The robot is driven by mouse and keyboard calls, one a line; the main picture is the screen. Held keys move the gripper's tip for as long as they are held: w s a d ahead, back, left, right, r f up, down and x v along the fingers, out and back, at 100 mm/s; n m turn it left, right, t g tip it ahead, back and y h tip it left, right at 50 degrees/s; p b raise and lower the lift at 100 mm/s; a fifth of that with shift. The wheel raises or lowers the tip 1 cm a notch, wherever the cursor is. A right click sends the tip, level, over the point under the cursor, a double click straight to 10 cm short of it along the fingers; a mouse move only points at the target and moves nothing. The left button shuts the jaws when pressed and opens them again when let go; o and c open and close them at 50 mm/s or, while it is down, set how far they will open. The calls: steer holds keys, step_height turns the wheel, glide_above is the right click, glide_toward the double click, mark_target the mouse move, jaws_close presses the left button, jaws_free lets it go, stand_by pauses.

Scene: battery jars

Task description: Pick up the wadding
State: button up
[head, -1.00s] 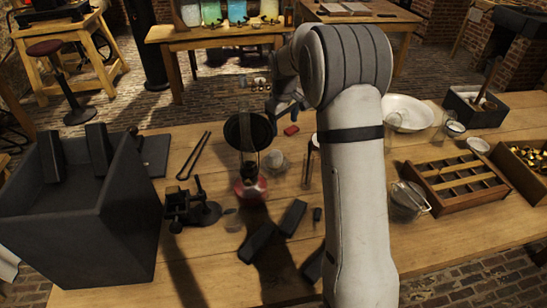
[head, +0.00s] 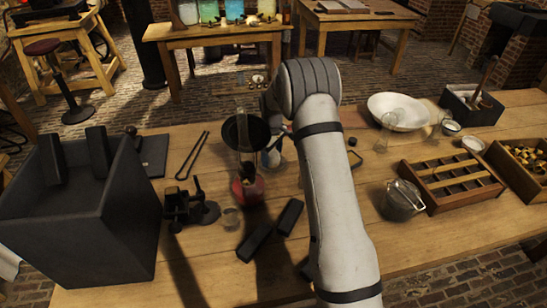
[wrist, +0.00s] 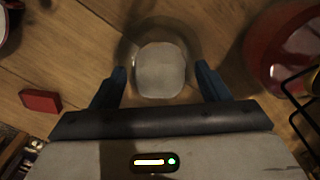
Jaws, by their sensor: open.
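The wadding seems to be the pale, rounded lump (wrist: 160,70) at the top middle of the wrist view. A faint, clear round rim, apparently glass, surrounds it. My gripper (wrist: 161,77) is open, with one dark finger on each side of the lump's lower part. I cannot tell its height above the lump, and the jaws are not closed on it. In the head view a pale shape, likely the same lump (head: 273,158), shows beside my gripper (head: 277,137), partly hidden by it.
A red-based stand with a dark round pan (head: 245,132) is close on the left; its red base (wrist: 290,45) and black wire are near in the wrist view. A small red block (wrist: 40,101) lies opposite. A wooden divided tray (head: 452,182) and white basin (head: 398,110) stand right.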

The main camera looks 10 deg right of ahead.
steer(key=shift+f, duration=0.3)
steer(key=shift+c, duration=0.3)
steer(key=c, duration=1.1)
steer(key=shift+o, duration=0.2)
steer(key=shift+r, duration=0.15)
step_height(320, 180, up, 28)
steer(key=b, duration=0.1)
